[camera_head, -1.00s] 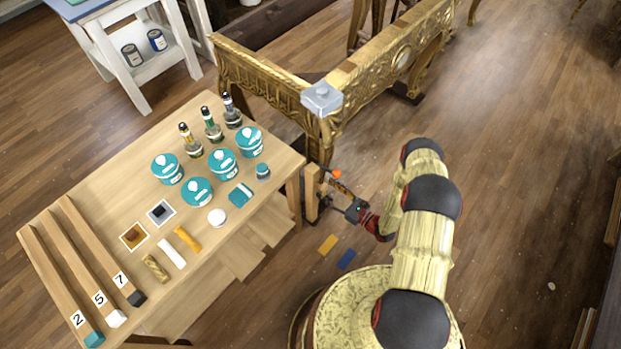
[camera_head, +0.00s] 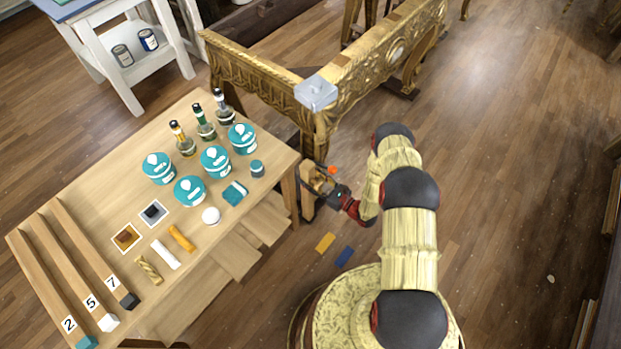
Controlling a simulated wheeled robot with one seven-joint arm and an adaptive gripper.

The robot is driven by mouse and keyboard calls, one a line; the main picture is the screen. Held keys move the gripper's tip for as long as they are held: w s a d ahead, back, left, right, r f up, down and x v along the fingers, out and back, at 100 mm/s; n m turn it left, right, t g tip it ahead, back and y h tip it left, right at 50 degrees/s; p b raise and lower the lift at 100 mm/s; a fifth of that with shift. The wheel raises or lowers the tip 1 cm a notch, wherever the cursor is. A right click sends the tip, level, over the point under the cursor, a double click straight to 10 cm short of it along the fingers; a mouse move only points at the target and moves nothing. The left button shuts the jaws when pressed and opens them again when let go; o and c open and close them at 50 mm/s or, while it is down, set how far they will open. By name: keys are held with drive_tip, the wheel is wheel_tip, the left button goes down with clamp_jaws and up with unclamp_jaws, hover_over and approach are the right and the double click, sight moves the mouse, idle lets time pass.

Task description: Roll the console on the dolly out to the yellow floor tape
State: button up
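The gilt carved console (camera_head: 375,62) stands behind the worktable's right end, its near corner leg beside the table corner. A grey metallic block (camera_head: 316,92) sits on that corner. A dark piece low by the console's far leg (camera_head: 405,92) may be part of the dolly; most of the dolly is hidden. My gripper (camera_head: 325,184) is low at the near leg, beside an upright wooden piece (camera_head: 307,200) and an orange ball (camera_head: 332,170). The fingers are too small and covered to tell whether they hold anything.
The worktable (camera_head: 85,190) fills the left, with teal tubs, bottles and numbered wooden strips. A white shelf stand (camera_head: 135,75) is at the back left. The floor to the right (camera_head: 500,180) is largely clear.

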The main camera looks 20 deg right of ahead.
drive_tip(key=c, duration=1)
clamp_jaws()
